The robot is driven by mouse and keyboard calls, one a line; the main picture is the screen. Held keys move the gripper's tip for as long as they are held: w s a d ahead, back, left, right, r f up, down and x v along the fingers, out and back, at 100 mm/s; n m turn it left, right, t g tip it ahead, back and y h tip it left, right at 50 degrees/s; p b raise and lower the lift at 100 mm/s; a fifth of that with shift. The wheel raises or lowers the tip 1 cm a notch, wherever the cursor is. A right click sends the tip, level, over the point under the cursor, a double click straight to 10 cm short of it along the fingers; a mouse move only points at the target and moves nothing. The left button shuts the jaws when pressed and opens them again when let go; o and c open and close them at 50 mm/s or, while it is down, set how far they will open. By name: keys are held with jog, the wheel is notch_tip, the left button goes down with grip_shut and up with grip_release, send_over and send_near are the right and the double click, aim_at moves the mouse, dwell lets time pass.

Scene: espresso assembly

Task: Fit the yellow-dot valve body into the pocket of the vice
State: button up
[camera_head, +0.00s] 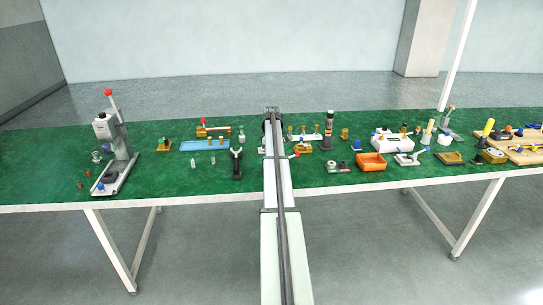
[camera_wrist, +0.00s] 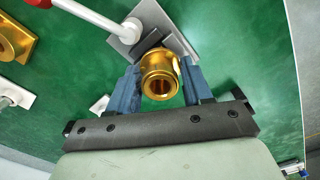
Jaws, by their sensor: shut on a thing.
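My gripper (camera_wrist: 160,84) has blue fingers closed on both sides of a brass, ring-ended valve body (camera_wrist: 158,60). Its open bore faces the wrist camera. No yellow dot shows on the visible side. A grey vice (camera_wrist: 126,34) with dark jaws lies just beyond the valve body, and a white lever with a red end crosses over it. The valve body overlaps the vice in this view; I cannot tell whether it touches it or sits in the pocket, which is hidden. In the head view my arm hides the gripper's fingers and the valve body.
A brass block (camera_wrist: 14,40) and a white fitting (camera_wrist: 14,95) lie left of the vice in the wrist view. In the head view, an orange bin (camera_head: 371,162) and a white box (camera_head: 391,143) stand to the right, and a lever press (camera_head: 116,145) to the left.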

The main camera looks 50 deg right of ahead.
jog(key=o, duration=1.3)
notch_tip(320, 180, up, 14)
jog(key=shift+f, duration=0.1)
